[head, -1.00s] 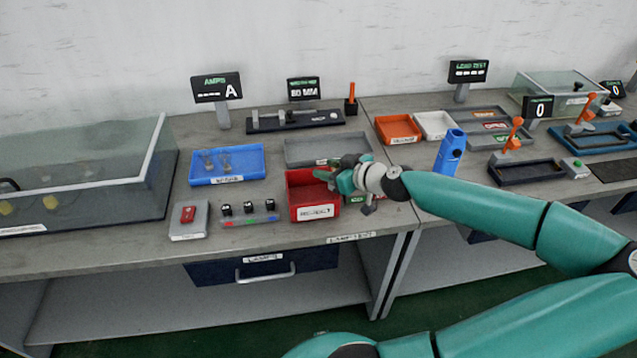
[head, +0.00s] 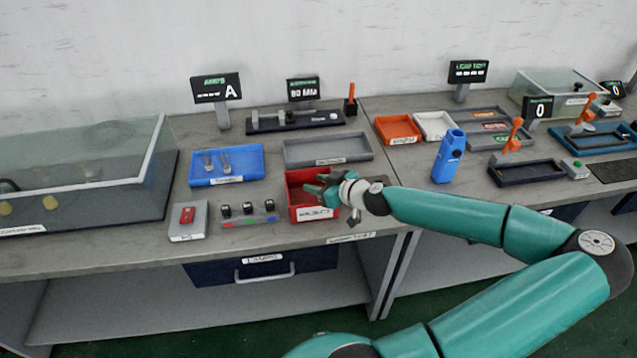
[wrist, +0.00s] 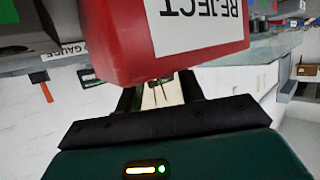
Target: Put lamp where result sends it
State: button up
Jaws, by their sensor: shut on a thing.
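The red bin labelled REJECT (head: 318,213) stands near the front edge of the bench. It also fills the top of the wrist view (wrist: 195,50), upside down. My gripper (head: 318,190) is over the bin's opening in the head view. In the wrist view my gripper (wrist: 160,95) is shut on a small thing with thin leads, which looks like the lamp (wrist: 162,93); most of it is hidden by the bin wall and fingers. The AMPS display (head: 217,88) shows dashes and an A.
A grey tray (head: 328,151) lies behind the red bin. A red-button box (head: 188,220) and a selector strip (head: 248,218) stand left of it. A glass tank (head: 80,175) is far left. A blue upright holder (head: 449,157) and orange tray (head: 398,130) stand on the right bench.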

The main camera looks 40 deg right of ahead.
jog(key=shift+f, duration=0.4)
jog(key=o, duration=0.9)
jog(key=shift+o, duration=0.2)
jog(key=shift+r, duration=0.35)
jog(key=v, duration=1.2)
jog(key=shift+r, duration=0.25)
jog(key=shift+s, duration=0.15)
